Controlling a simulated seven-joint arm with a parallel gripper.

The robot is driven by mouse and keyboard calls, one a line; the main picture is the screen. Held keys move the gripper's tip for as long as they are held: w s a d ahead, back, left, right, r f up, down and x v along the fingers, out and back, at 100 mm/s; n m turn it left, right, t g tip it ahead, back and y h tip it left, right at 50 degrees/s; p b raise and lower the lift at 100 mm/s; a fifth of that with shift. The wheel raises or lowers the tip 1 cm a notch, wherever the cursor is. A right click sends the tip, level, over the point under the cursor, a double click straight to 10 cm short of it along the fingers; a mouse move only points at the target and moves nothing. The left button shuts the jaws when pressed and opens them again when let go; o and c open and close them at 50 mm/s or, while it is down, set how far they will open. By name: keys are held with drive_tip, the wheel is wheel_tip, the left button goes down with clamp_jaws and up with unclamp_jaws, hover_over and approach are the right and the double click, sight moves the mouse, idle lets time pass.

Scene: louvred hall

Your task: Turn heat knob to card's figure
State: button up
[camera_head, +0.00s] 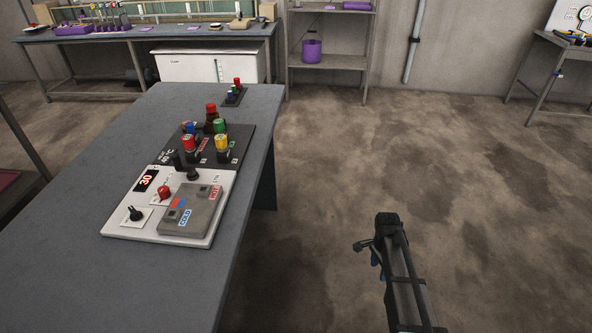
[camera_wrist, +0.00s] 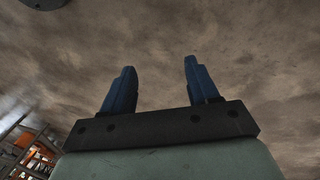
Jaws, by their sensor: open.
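A white control panel (camera_head: 120,225) lies on the grey table. It carries a red knob (camera_head: 165,193), a black knob (camera_head: 135,213) and a dark display (camera_head: 146,181) with red digits that look like 30. Which knob is the heat knob I cannot tell. A black board (camera_head: 240,140) behind the panel bears white figures (camera_head: 167,156), perhaps ending in °C, too small to read surely. No separate card is clear to me. My gripper (camera_head: 377,261) is right of the table, over the floor, well apart from the panel. In the wrist view its blue fingers (camera_wrist: 158,85) are apart and empty.
A grey block (camera_head: 187,219) with COLD and HOT labels sits on the panel. Several coloured-top bottles (camera_head: 221,142) stand on the black board. A small dark rack (camera_head: 233,96) is farther back. The table's right edge lies between panel and gripper. Floor around the gripper is clear.

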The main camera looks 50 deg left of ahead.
drive_tip(key=s+a+r+m+t+y, duration=0.1)
drive_tip(key=s+a+r, duration=0.2)
drive_tip(key=a+r, duration=0.6)
drive_tip(key=s+a+r+m+t, duration=0.15)
drive_tip(key=a+r, duration=0.45)
drive_tip(key=a, duration=0.7)
drive_tip(key=s+a+r+y, duration=0.2)
drive_tip(key=s+a+r, duration=1.1)
drive_tip(key=a+r, duration=0.3)
drive_tip(key=shift+m+g, duration=0.35)
drive_tip(key=shift+m, duration=0.3)
drive_tip(key=s+a+r, duration=0.2)
drive_tip(key=s, duration=0.2)
drive_tip(key=s+a+r, duration=0.1)
drive_tip(key=s+r, duration=0.1)
drive_tip(key=s, duration=0.2)
drive_tip(key=s+a+r, duration=0.2)
drive_tip(key=s, duration=0.2)
drive_tip(key=shift+a, duration=0.3)
drive_tip(key=g+h, duration=0.1)
approach(163, 189)
drive_tip(key=shift+a+f+m, duration=0.1)
drive_tip(key=shift+a+m, duration=0.05)
drive_tip(key=shift+m, duration=0.15)
drive_tip(key=shift+w+f, duration=0.1)
drive_tip(key=shift+f, duration=4.65)
